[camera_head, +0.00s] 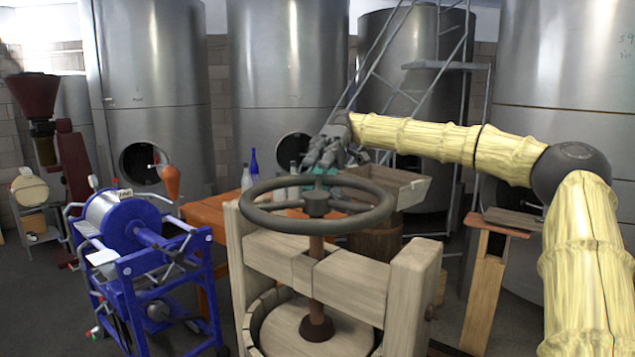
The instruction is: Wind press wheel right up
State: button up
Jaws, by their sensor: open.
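The press wheel (355,224) is a dark grey ring with spokes and a hub (317,204), lying level on top of a brown screw spindle (317,262). The spindle passes down through the pale wooden crossbeam (345,283) of the press to a round plate (290,325) in a staved basket. My gripper (318,162) is open, above the far side of the wheel and close to its rim. My arm reaches in from the right in a yellowish cover. Whether the fingers touch the rim cannot be told.
A blue-framed machine with a steel drum (118,222) stands left of the press. Behind are an orange table (205,217) with bottles (254,165), a wooden box (385,184) and large steel tanks (290,70). A wooden stand (487,270) is at right.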

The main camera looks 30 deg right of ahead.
jog(key=o, duration=0.7)
jog(key=r, duration=0.6)
jog(key=shift+w+a, duration=0.15)
jog(key=shift+w, duration=0.25)
jog(key=shift+s+r, duration=0.1)
jog(key=shift+r, duration=0.15)
jog(key=shift+c, duration=1.4)
jog(key=shift+s+a+r, duration=0.15)
jog(key=shift+s+r, duration=0.2)
jog(key=shift+s, duration=0.1)
jog(key=c, duration=0.4)
jog(key=shift+s+r, duration=0.2)
jog(key=shift+w+a+r, duration=0.1)
jog(key=shift+w+a, duration=0.2)
jog(key=shift+w, duration=0.15)
jog(key=shift+w+d, duration=0.1)
jog(key=shift+s+d+r, duration=0.2)
jog(key=shift+s+d, duration=0.15)
jog(key=shift+d, duration=0.05)
jog(key=shift+w+a, duration=0.2)
jog(key=shift+a, duration=0.05)
jog(key=shift+c, duration=0.8)
jog(key=shift+s, duration=0.1)
